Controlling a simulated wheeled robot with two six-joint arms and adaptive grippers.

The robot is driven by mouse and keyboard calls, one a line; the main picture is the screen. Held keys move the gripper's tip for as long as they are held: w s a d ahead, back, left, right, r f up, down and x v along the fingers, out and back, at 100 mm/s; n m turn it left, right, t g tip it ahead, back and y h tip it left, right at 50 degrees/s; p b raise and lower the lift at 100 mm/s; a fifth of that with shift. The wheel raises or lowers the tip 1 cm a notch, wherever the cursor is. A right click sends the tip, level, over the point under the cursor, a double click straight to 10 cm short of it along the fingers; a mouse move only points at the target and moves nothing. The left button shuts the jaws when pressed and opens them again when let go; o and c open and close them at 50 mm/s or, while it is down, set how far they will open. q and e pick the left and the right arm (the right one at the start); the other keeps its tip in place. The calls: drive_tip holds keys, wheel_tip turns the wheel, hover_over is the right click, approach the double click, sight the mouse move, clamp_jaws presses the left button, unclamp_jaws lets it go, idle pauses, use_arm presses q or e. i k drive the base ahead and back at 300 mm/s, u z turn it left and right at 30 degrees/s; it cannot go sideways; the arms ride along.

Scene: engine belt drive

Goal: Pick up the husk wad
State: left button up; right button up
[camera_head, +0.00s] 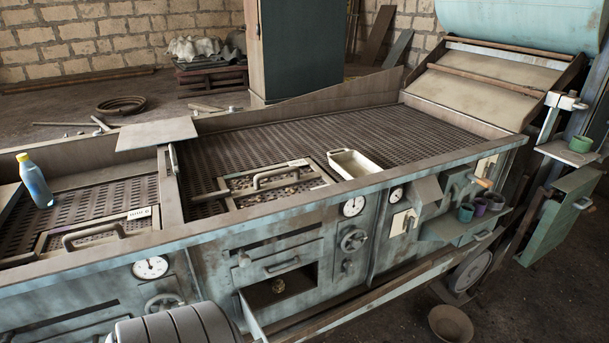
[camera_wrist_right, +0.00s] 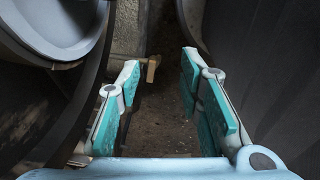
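I cannot say for sure which thing is the husk wad. A small yellowish lump (camera_head: 278,286) sits in the dark open compartment low in the machine's front, in the head view; it is too small to make out. In the right wrist view my right gripper (camera_wrist_right: 158,65) is open, with its teal pads apart. A small tan piece (camera_wrist_right: 153,67) shows between the fingertips near the left one; whether it is touched I cannot tell. My left gripper is not in view, and the head view shows neither gripper.
The machine has perforated decks (camera_head: 300,140). A cream tray (camera_head: 354,170) and a blue bottle (camera_head: 36,182) stand on it. Small cups (camera_head: 478,207) sit on a side shelf. A bowl (camera_head: 451,324) lies on the floor. In the right wrist view, dark round bodies (camera_wrist_right: 45,100) flank the gripper closely.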

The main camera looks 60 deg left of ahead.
sight(278, 284)
drive_tip(key=i, duration=3.05)
drive_tip(key=u, duration=3.35)
drive_tip(key=i, duration=0.15)
